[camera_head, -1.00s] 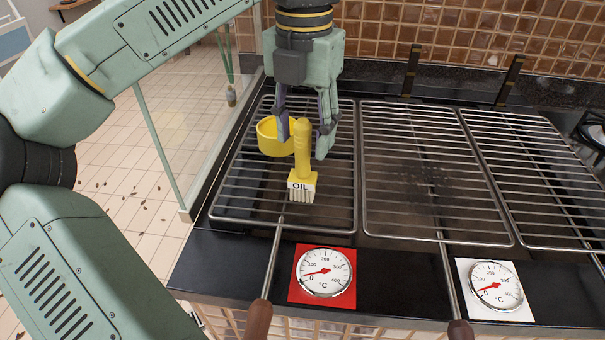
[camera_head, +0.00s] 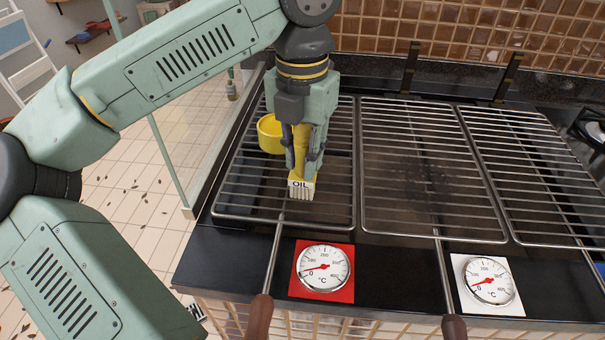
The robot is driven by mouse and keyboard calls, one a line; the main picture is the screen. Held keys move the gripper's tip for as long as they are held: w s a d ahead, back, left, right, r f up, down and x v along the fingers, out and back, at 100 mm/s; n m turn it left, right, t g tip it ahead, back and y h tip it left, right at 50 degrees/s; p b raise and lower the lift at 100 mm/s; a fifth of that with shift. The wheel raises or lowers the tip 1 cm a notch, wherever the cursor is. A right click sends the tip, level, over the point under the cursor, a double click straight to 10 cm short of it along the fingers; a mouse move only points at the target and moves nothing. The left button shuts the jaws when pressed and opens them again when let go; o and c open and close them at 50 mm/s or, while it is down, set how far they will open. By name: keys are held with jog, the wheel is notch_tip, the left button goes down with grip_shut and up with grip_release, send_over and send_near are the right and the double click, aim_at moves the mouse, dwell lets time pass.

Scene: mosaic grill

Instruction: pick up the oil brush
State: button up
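The oil brush (camera_head: 300,186) has a yellow handle and a white head marked "OIL" with pale bristles. It stands upright, bristles down, at the left grill rack (camera_head: 233,214). My gripper (camera_head: 301,160) points down over it, with its fingers on both sides of the yellow handle and close against it. The gripper looks shut on the handle. The upper handle is mostly hidden by the fingers. Whether the bristles touch the rack is hard to tell.
A yellow bowl (camera_head: 268,135) stands just left of my gripper on the same rack. Two more racks (camera_head: 415,170) lie to the right, bare. Temperature gauges (camera_head: 323,268) and rack handles (camera_head: 259,318) are along the front edge. A glass panel (camera_head: 195,130) stands at the left.

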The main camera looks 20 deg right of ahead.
grip_shut()
notch_tip(320, 180, up, 10)
jog(key=shift+r+b, duration=0.1)
jog(key=shift+b, duration=0.8)
